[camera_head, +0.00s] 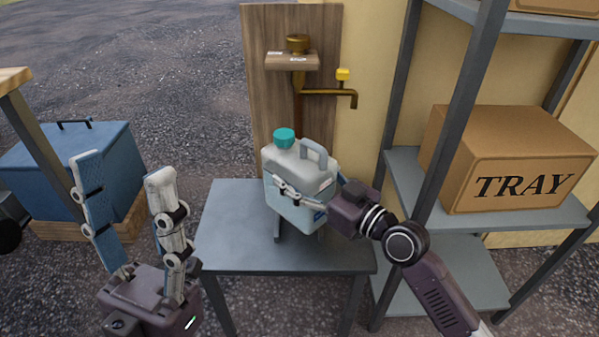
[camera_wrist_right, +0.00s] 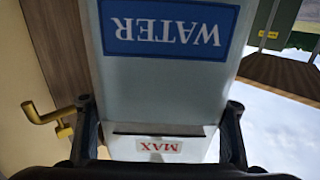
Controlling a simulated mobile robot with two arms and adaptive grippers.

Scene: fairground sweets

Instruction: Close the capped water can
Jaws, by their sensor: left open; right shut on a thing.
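The water can (camera_head: 300,172) is a pale, translucent jug with a grey handle and a teal cap (camera_head: 284,138) on its spout. It is upright over the grey table; I cannot tell whether its base touches the top. The cap sits on the spout; how tightly I cannot tell. My right gripper (camera_head: 300,195) is shut around the can's body from the right. The right wrist view shows the can (camera_wrist_right: 170,85) between the fingers, its WATER and MAX labels upside down. My left gripper (camera_head: 122,168) is open and empty, fingers up, left of the table.
The grey table (camera_head: 228,225) has bare room left of the can. Behind it, a wooden board carries a brass tap (camera_head: 330,92) with a yellow handle. A shelf rack with a TRAY box (camera_head: 510,150) stands at right. A blue cooler (camera_head: 70,165) is at left.

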